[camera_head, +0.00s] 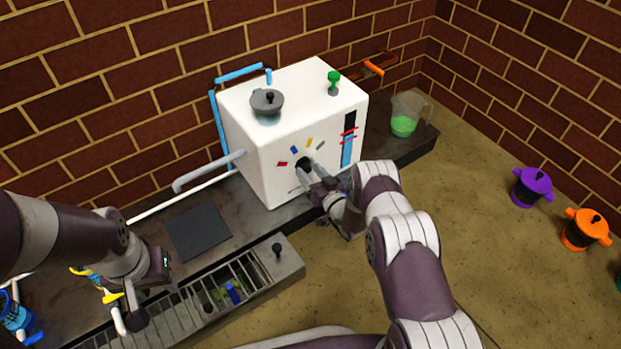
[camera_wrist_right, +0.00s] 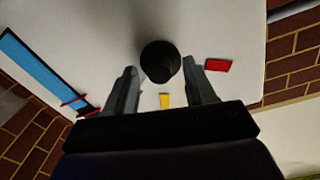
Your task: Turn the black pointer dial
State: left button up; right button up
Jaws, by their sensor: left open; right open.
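The black pointer dial (camera_head: 304,163) is on the front face of the white machine (camera_head: 245,150). Coloured marks, red, blue, yellow and grey, are set in an arc around it. My right gripper (camera_head: 309,178) is at the dial with its fingers apart. The dial's pointer direction is hard to make out. My left gripper (camera_head: 132,308) is open, low on the left over the counter, away from the dial.
A dark mat (camera_head: 198,232) and a slatted rack (camera_head: 190,305) lie in front. Purple (camera_head: 531,187) and orange (camera_head: 585,229) pots stand far right.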

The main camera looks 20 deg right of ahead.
jog(key=shift+w+a+r, duration=0.1)
jog(key=shift+w, duration=0.1)
grip_shut()
jog(key=shift+n, duration=0.3)
jog(key=n, duration=0.3)
jog(key=shift+n, duration=0.4)
jog(key=n, duration=0.3)
jog(key=shift+n, duration=0.3)
jog(key=n, duration=0.4)
jog(key=shift+n+y, duration=0.3)
jog(key=shift+y, duration=0.1)
jog(key=shift+f+n, duration=0.2)
jog(key=shift+n, duration=1.8)
